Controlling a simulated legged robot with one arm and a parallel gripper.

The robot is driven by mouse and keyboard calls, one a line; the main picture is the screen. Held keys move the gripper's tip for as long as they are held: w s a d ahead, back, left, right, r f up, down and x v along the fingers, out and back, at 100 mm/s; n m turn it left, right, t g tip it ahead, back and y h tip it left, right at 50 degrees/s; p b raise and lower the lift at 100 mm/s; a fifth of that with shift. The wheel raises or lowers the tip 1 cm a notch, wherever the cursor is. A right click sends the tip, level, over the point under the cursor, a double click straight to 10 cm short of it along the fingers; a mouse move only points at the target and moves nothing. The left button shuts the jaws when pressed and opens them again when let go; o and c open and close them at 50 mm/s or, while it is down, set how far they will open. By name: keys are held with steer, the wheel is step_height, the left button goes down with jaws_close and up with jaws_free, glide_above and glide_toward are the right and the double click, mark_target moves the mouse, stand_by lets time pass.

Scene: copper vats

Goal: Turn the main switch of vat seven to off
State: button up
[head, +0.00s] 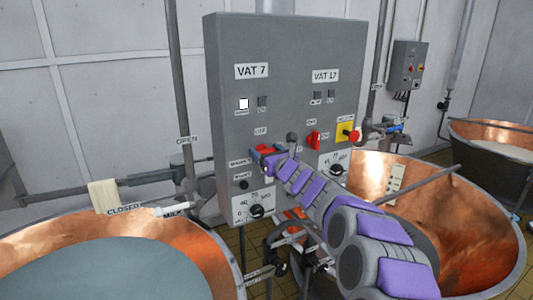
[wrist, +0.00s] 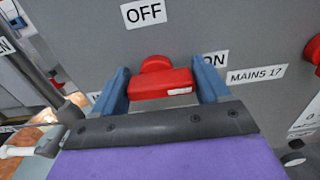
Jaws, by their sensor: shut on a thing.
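The grey control box (head: 285,35) carries a VAT 7 sign (head: 252,71) on its left half. The red main switch below that sign (head: 264,148) is mostly hidden by my gripper (head: 268,157) in the head view. In the wrist view its red handle (wrist: 160,84) lies sideways between my gripper's two blue fingers (wrist: 160,72), which are shut on it. The OFF label (wrist: 143,12) is above the handle. The ON label (wrist: 214,59) is to its right, partly covered by a finger. Which label the handle points to I cannot tell.
Vat 17's red switch (head: 313,140) is close to the right, with its MAINS 17 label (wrist: 256,75). A red button on a yellow plate (head: 347,132) is beyond it. Copper vats stand left (head: 200,260) and right (head: 480,235), with pipes (head: 180,90) beside the box.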

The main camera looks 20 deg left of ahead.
steer(key=shift+c, duration=1.1)
steer(key=shift+f+b, duration=0.1)
steer(key=shift+b, duration=0.2)
steer(key=n+b, duration=0.7)
steer(key=n, duration=0.1)
steer(key=shift+s+a, duration=0.1)
steer(key=n+b, duration=0.4)
steer(key=n, duration=0.1)
steer(key=shift+a+f+n+b, duration=0.1)
steer(key=shift+f+n+b, duration=0.05)
steer(key=shift+n+b, duration=0.2)
steer(key=shift+s+a+n+b, duration=0.1)
steer(key=shift+s+n+b, duration=0.05)
steer(key=shift+n+b, duration=1.65)
steer(key=shift+n, duration=0.45)
